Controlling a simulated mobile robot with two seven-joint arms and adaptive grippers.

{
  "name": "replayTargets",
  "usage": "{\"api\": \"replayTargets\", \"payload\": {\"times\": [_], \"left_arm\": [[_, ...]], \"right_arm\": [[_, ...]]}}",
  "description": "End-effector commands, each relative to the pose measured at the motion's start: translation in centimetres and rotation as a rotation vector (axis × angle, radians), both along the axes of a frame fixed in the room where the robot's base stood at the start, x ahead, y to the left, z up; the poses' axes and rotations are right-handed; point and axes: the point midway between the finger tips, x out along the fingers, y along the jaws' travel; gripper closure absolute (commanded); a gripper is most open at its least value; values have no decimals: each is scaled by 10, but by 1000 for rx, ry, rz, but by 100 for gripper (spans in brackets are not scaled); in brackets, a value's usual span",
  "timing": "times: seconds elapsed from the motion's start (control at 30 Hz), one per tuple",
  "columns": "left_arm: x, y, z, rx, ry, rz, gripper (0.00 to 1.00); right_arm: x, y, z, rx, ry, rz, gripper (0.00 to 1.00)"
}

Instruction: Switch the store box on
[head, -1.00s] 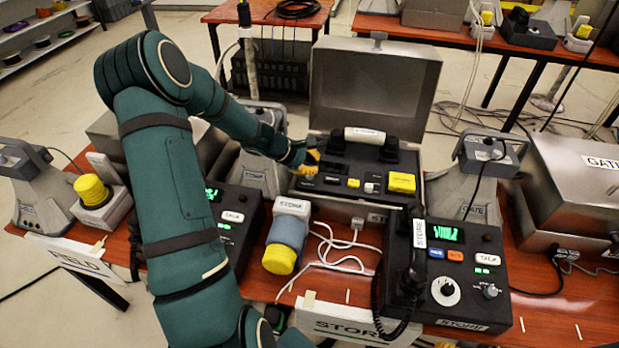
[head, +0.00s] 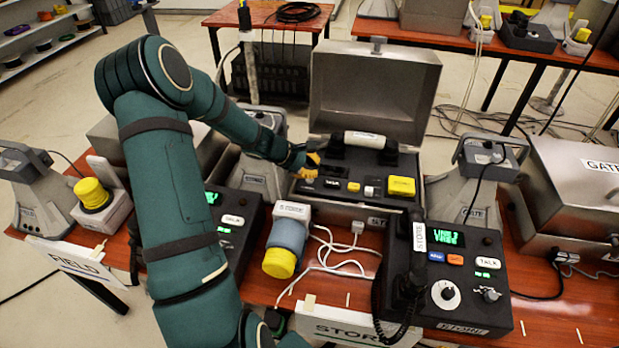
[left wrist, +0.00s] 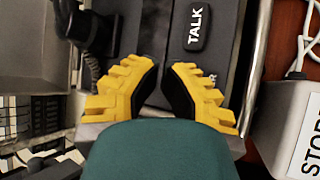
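The store box is an open grey metal case (head: 375,90) in the middle of the head view, its lid raised. Its dark panel holds a black handset with a white STORE label (head: 365,138), a large yellow block (head: 401,186) and several small controls (head: 353,187). My left gripper (head: 312,162) is over the panel's left side; its yellow fingers are partly hidden by my arm. In the left wrist view, the fingers (left wrist: 165,68) are a little apart and empty, over the dark panel near a TALK button (left wrist: 197,25). My right gripper is not in view.
A desk phone (head: 450,295) with a lit green display stands in front. A blue-grey cylinder with a yellow end (head: 285,245) and white cables (head: 340,255) lie beside it. A closed GATE case (head: 580,190) is at the right. My left arm crosses the FIELD side.

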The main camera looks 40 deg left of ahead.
Motion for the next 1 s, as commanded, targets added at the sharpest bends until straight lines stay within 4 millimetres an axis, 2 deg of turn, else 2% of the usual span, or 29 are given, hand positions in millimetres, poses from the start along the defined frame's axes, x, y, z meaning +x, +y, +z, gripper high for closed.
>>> {"api": "replayTargets", "payload": {"times": [0.6, 1.0], "left_arm": [[0, 0, -9, 0, 0, 0, 100], [0, 0, -7, 1, 0, 1, 100]], "right_arm": [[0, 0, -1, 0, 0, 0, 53], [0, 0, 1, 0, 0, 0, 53]]}}
